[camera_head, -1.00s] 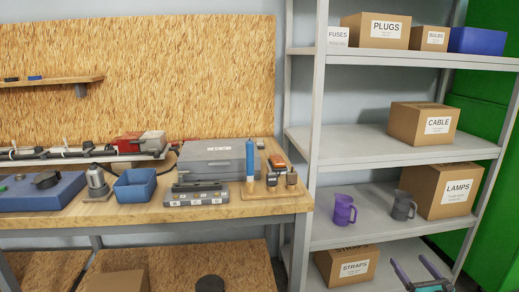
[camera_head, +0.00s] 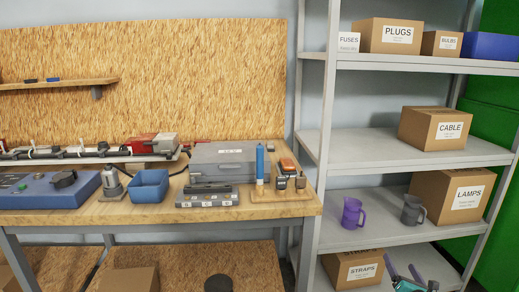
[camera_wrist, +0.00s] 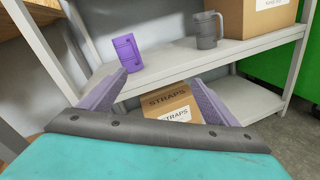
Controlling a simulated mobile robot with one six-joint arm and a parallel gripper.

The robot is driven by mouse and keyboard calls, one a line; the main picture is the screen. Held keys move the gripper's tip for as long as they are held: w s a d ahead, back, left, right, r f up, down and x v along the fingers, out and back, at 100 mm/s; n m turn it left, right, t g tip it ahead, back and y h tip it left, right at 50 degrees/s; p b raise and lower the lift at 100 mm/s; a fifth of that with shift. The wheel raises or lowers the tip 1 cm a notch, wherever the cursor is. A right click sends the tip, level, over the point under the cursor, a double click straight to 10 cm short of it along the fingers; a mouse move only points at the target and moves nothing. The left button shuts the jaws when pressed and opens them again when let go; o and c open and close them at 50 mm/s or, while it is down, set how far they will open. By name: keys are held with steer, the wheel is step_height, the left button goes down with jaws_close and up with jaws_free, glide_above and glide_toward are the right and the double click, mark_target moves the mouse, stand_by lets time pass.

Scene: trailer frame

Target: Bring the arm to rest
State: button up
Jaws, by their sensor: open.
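My gripper (camera_head: 410,276) shows at the bottom right of the head view, in front of the lower part of the shelf rack. In the wrist view its two purple-grey fingers (camera_wrist: 158,92) stand wide apart with nothing between them. Beyond the fingers is the STRAPS box (camera_wrist: 168,103), apart from them. The rest of my arm is out of the head view.
The rack's shelf (camera_head: 385,236) holds a purple mug (camera_head: 352,213), a grey mug (camera_head: 412,210) and the LAMPS box (camera_head: 452,197). The STRAPS box also shows in the head view (camera_head: 352,268). A wooden workbench (camera_head: 120,216) with tools stands left. Grey floor (camera_wrist: 275,145) shows at right.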

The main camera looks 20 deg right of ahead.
steer(key=w+a+f+m+g+p, duration=0.4)
steer(key=w+a+f+m+g, duration=0.1)
steer(key=w+a+f+m, duration=0.5)
steer(key=s+a+f+m+g+y+p, duration=0.1)
steer(key=a+f+m+g, duration=0.1)
steer(key=a+f, duration=0.3)
steer(key=a+f+m+g+y+p, duration=0.1)
steer(key=a+f+m, duration=0.15)
steer(key=a, duration=0.55)
steer(key=s+a+f+m+g+y+p, duration=0.1)
steer(key=a+f+m+g+y, duration=0.15)
steer(key=a, duration=0.35)
steer(key=s+a+f+m+g+y+p, duration=0.1)
steer(key=s+a+f+m+g, duration=0.2)
steer(key=a, duration=0.6)
steer(key=s+a+f+m+g+y+p, duration=0.1)
steer(key=s+a+f+m+p, duration=0.1)
steer(key=s+a, duration=0.5)
steer(key=s+a+m+g+y+p, duration=0.1)
steer(key=s+a+g, duration=0.2)
steer(key=s+a, duration=0.3)
steer(key=s+a+r+m+g+y+p, duration=0.1)
steer(key=s+a+m+g, duration=0.1)
steer(key=s+a, duration=0.5)
steer(key=a+g, duration=0.1)
steer(key=a, duration=0.4)
steer(key=shift+a+r, duration=0.15)
steer(key=shift+r, duration=0.15)
steer(key=shift+y, duration=0.25)
